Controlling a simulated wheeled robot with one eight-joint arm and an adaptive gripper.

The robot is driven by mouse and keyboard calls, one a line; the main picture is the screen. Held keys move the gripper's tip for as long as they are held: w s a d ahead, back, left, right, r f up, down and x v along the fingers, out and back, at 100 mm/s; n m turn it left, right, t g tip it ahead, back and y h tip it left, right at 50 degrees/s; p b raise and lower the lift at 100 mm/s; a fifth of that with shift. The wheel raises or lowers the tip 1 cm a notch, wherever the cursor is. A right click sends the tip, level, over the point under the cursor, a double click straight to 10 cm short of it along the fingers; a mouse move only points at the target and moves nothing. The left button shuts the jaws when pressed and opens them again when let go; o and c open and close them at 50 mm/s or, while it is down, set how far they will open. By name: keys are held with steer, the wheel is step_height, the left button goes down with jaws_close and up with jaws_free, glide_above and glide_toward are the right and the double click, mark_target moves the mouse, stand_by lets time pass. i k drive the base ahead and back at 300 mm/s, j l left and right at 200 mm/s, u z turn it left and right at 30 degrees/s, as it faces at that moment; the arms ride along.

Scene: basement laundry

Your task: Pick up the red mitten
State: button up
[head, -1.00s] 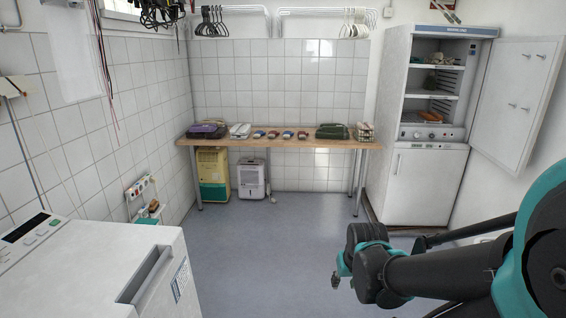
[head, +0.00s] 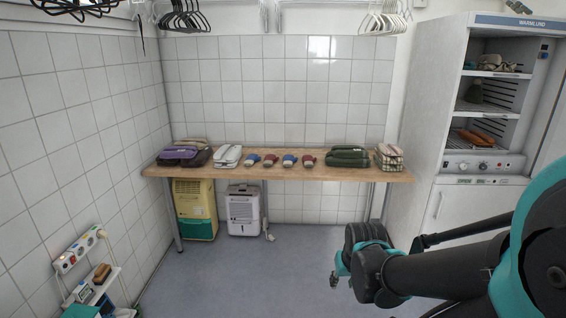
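Several small mittens lie in a row on the middle of a wooden table against the back wall. Two look mainly red: one red mitten (head: 270,160) left of centre and another red mitten (head: 307,160) at the right end of the row. A blue mitten (head: 289,160) lies between them, and another bluish mitten (head: 252,159) is at the left end. They are small, so details are unclear. My gripper (head: 338,272) is at lower right, in front of and below the table, apart from the mittens. Its fingers are too small and turned away to read.
A yellow-green unit (head: 196,210) and a white dehumidifier (head: 243,210) stand beneath. An open cabinet (head: 467,160) is right. A small shelf (head: 125,312) is lower left. Floor before the table is clear.

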mark_target(309, 160)
steer(key=i, duration=1.9)
